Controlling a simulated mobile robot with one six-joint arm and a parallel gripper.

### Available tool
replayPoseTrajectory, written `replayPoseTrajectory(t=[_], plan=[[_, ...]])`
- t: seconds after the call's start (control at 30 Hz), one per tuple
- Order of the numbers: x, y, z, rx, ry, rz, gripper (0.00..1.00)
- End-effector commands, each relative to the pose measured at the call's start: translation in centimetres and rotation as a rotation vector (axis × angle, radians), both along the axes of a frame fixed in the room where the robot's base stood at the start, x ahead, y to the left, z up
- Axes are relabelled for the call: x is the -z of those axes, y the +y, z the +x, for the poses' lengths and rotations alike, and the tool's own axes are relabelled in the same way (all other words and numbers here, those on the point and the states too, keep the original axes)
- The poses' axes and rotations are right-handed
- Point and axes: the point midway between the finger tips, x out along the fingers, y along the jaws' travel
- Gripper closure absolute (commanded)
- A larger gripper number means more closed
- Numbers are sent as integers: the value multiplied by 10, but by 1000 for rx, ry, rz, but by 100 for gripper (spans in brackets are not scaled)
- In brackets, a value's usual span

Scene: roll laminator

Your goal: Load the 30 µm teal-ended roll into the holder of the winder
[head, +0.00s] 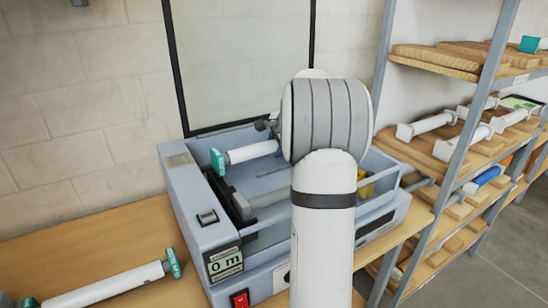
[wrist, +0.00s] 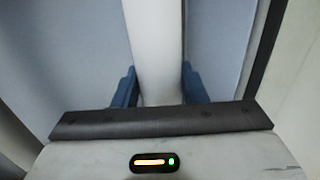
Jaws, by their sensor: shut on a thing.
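A white roll (head: 252,152) with a teal end (head: 217,161) is held level above the open bay of the winder (head: 185,190). My gripper (wrist: 156,80) is shut on this roll, with one blue finger on each side of the white roll (wrist: 155,40) in the wrist view. In the head view my arm hides most of the gripper and the roll's right end. Grey bars (head: 262,207) lie lower in the bay; I cannot tell which part is the holder. The thickness marking on the roll is not readable.
Another white roll (head: 108,288) with teal ends lies on the wooden table (head: 75,262) at the front left. The winder has a "0 m" display (head: 224,264) and a red switch (head: 240,299). A shelf rack (head: 470,130) with several rolls stands at the right.

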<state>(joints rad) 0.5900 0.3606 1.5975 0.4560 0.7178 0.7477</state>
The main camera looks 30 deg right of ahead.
Motion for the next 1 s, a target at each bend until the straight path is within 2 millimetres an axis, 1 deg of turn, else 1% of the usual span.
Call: replayPoseTrajectory(t=[0.07, 0.3, 0.57, 1.0], plan=[[5, -3, -1, 5, 0, 0, 95], [36, -6, -4, 11, 1, 0, 95], [38, -6, -4, 12, -2, -2, 95], [50, -7, -4, 13, -1, -1, 95]])
